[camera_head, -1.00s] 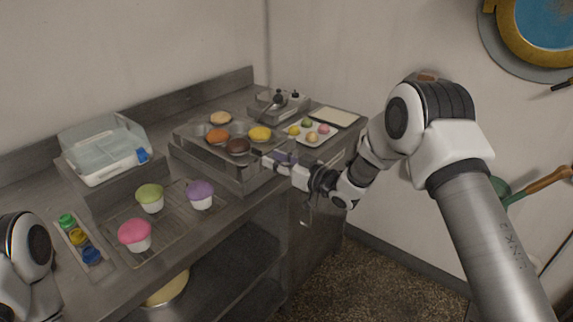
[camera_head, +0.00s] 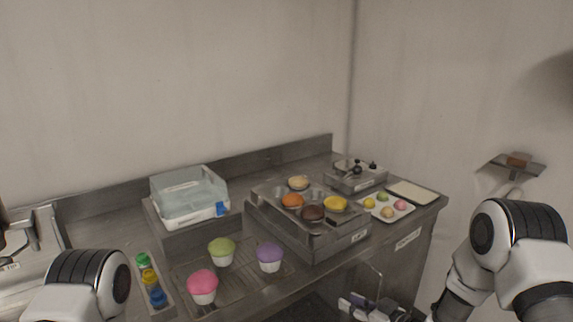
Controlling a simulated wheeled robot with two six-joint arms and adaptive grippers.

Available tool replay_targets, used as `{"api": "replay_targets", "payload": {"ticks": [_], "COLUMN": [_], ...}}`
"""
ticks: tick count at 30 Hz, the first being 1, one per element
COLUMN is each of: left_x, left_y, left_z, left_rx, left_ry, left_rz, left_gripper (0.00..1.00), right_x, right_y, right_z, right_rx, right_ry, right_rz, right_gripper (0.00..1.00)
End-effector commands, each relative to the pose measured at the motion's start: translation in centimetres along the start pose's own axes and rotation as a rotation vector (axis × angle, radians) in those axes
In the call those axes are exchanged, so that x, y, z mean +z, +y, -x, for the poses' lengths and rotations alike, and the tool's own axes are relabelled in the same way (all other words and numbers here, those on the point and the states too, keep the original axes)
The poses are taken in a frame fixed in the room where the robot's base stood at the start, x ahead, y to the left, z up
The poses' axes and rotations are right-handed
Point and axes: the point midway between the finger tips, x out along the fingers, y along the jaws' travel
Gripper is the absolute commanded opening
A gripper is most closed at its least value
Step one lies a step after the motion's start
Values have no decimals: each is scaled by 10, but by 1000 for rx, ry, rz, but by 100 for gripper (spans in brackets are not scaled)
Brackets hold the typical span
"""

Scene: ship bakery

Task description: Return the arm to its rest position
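My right arm comes in from the right edge, with its elbow high. My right gripper (camera_head: 358,304) is low at the bottom of the head view, by the counter's front edge. It is small and partly cut off, so the gap between its fingers is unclear, and I see nothing clearly held. My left arm shows only a rounded joint at the lower left; its gripper is out of view.
The steel counter holds a wire rack with pink (camera_head: 202,286), green (camera_head: 221,251) and purple (camera_head: 269,257) cupcakes. A muffin tin (camera_head: 318,222) sits on a raised stand. A wall shelf (camera_head: 505,168) is at right.

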Motion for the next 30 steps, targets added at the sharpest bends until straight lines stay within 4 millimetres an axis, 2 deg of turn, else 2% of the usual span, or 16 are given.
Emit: {"api": "replay_targets", "payload": {"ticks": [1,4,6,8,9,12,15,18,30], "left_x": [0,0,0,0,0,0,0,0,0], "left_y": [0,0,0,0,0,0,0,0,0], "left_z": [0,0,0,0,0,0,0,0,0], "left_rx": [0,0,0,0,0,0,0,0,0], "left_ry": [0,0,0,0,0,0,0,0,0], "left_rz": [0,0,0,0,0,0,0,0,0], "left_gripper": [40,40,40,40,40,40,40,40,40], "right_x": [47,130,182,220,242,277,288,293,294], "right_y": [-13,-34,-51,-66,-77,-100,-115,-120,-120], "right_z": [11,45,80,116,144,211,263,288,289], "right_rx": [31,122,194,258,301,407,496,544,535], "right_ry": [-102,-313,-474,-617,-717,-943,-1107,-1194,-1212], "right_rz": [-64,-173,-239,-287,-316,-372,-411,-430,-420], "right_gripper": [32,32,32,32,32,32,32,32,32]}}
